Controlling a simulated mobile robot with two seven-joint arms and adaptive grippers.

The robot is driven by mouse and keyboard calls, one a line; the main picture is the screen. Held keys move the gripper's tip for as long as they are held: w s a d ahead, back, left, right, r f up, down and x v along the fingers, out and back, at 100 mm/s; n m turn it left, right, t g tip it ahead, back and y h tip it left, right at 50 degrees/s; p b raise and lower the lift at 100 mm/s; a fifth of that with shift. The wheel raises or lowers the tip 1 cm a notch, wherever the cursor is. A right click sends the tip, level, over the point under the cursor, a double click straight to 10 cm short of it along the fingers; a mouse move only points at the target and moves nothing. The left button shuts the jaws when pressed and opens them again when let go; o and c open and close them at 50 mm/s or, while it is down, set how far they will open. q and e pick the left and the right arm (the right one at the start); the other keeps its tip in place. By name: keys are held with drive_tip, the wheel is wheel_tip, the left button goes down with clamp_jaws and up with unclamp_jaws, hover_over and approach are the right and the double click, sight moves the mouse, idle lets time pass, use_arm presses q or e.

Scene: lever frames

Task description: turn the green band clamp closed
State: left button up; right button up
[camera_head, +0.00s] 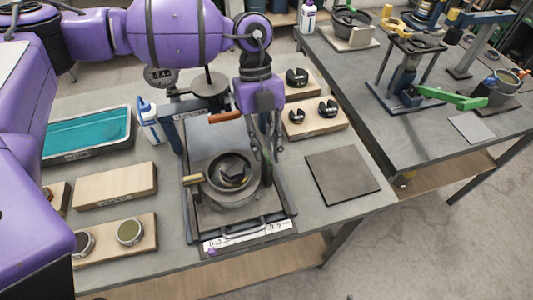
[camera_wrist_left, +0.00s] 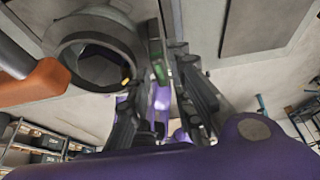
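My left gripper (camera_head: 266,152) points down at the right side of a round grey ring fixture (camera_head: 232,190) on a dark framed stand. Its two fingers are apart. In the left wrist view, a small green piece (camera_wrist_left: 160,72) shows between or just behind the fingers (camera_wrist_left: 168,60), beside the ring (camera_wrist_left: 100,48). It may be part of the green band clamp; I cannot tell whether the fingers touch it. In the head view the green piece by the ring is hidden or too small to make out. My right gripper is not in view.
An orange handle (camera_head: 225,117) lies behind the ring. A dark square plate (camera_head: 342,174) lies to its right. A white bottle (camera_head: 151,122) and a teal tray (camera_head: 85,153) stand left. Another bench holds a device with a long green lever (camera_head: 452,97).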

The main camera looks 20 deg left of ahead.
sight(267, 161)
use_arm(q)
drive_tip(key=shift+s+d+f, duration=0.15)
drive_tip(key=shift+s+f, duration=0.1)
drive_tip(key=shift+f, duration=0.35)
drive_tip(key=shift+s+d+f, duration=0.2)
drive_tip(key=shift+s+f, duration=0.1)
drive_tip(key=shift+f, duration=0.35)
drive_tip(key=shift+w, duration=0.1)
drive_tip(key=c, duration=0.4)
clamp_jaws()
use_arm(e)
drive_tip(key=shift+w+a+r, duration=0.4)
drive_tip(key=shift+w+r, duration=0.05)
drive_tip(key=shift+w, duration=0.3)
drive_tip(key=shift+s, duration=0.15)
